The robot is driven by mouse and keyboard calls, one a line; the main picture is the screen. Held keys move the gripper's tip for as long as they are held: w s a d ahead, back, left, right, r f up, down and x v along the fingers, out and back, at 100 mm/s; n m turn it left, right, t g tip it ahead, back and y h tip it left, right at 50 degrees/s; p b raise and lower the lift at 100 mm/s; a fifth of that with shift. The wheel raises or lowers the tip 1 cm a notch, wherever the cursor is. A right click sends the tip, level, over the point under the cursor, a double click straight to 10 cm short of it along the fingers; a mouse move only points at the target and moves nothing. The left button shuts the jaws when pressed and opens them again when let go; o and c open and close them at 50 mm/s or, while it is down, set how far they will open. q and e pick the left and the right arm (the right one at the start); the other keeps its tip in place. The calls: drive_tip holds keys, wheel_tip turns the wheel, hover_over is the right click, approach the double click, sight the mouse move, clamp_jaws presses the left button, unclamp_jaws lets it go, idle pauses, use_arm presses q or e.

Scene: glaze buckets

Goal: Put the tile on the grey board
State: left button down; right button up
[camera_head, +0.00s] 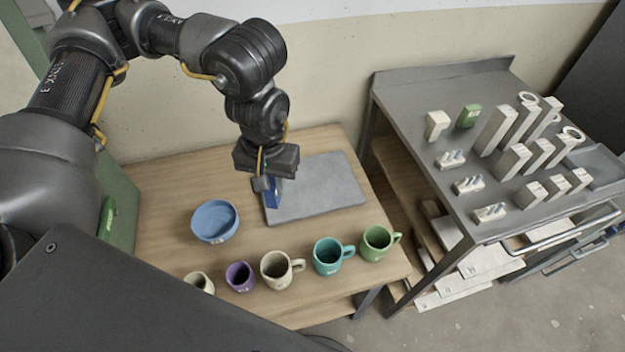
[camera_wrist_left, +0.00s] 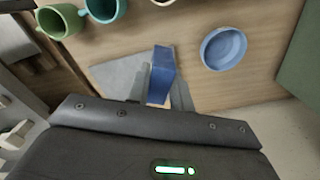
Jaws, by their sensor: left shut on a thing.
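A blue tile (camera_head: 273,194) is held in my left gripper (camera_head: 268,185), which is shut on it and points down. In the head view the tile hangs at the left part of the grey board (camera_head: 325,190); I cannot tell whether it touches the board. In the left wrist view the blue tile (camera_wrist_left: 160,75) stands out between the two fingers (camera_wrist_left: 160,88), with the grey board (camera_wrist_left: 115,72) behind and to its left. The board lies flat on the wooden table, its upper left part hidden by the gripper. My right gripper is not seen.
A blue bowl (camera_head: 214,221) stands left of the board. Several mugs, among them a purple one (camera_head: 240,276) and a teal one (camera_head: 328,256), line the table's front edge. A grey metal cart (camera_head: 420,95) with white pieces stands to the right.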

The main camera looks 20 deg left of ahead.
sight(273, 198)
use_arm(q)
wheel_tip(273, 198, down, 4)
drive_tip(key=n+b, duration=0.3)
drive_tip(key=n, duration=0.3)
drive_tip(key=shift+f, duration=0.1)
drive_tip(key=shift+w+f+n+b, duration=0.1)
drive_tip(key=shift+f+n+b, duration=0.25)
drive_tip(key=shift+n, duration=0.55)
drive_tip(key=shift+a+f+n, duration=0.1)
drive_tip(key=shift+f+n, duration=0.1)
drive_tip(key=shift+n, duration=0.8)
drive_tip(key=w+a+f+p, duration=0.1)
drive_tip(key=w+a+f, duration=0.1)
drive_tip(key=w+f, duration=0.7)
drive_tip(key=w, duration=0.4)
drive_tip(key=shift+w+a+f+p, duration=0.2)
drive_tip(key=shift+a+f+p, duration=0.1)
drive_tip(key=shift+f+p, duration=0.1)
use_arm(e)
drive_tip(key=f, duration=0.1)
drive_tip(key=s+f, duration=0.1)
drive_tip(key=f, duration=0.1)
use_arm(q)
wheel_tip(273, 198, down, 3)
drive_tip(key=shift+w+f+p, duration=0.1)
drive_tip(key=shift+f+p, duration=0.05)
drive_tip(key=shift+p, duration=0.2)
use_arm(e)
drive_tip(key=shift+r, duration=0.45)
